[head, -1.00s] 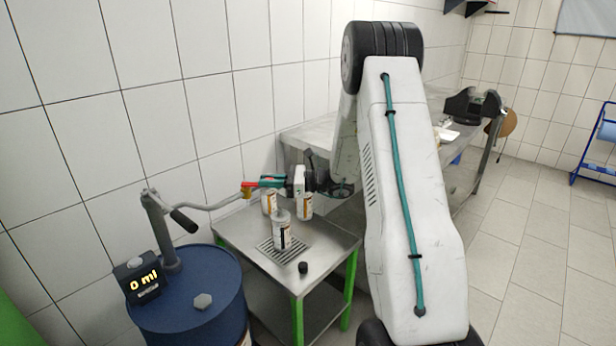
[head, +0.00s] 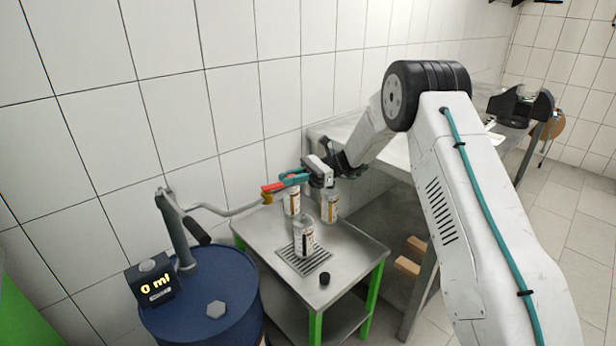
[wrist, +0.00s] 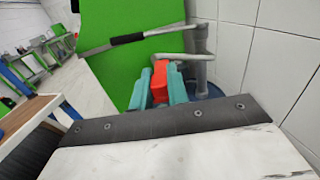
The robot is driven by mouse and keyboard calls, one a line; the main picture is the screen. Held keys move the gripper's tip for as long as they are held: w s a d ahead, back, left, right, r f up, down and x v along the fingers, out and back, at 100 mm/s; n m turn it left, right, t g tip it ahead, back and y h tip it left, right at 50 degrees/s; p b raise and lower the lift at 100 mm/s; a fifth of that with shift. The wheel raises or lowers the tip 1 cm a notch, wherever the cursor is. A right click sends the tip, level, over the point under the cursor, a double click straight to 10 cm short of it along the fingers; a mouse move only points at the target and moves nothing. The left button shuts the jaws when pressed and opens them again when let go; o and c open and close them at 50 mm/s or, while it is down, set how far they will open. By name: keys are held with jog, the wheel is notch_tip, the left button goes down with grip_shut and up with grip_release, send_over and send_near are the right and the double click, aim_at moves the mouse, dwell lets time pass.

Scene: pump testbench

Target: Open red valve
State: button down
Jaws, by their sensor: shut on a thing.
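The red valve (head: 270,189) is a small red handle on the brass-coloured end of a bent grey pipe (head: 228,211). The pipe comes from the blue barrel (head: 195,300) at the lower left. My gripper (head: 287,181), with teal fingers, reaches the valve from the right and is shut on its red handle. In the wrist view, the red handle (wrist: 161,76) shows between the two teal fingers of my gripper (wrist: 160,92). The fingers hide part of the handle.
A steel table (head: 345,255) stands below the gripper. A display (head: 153,281) on the barrel reads 0 ml. A tiled wall is close behind the pipe.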

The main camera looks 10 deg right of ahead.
dwell(0.4)
jog(key=c, duration=1.4)
grip_release()
jog(key=shift+a, duration=0.1)
jog(key=shift+o, duration=0.2)
jog(key=v, duration=0.8)
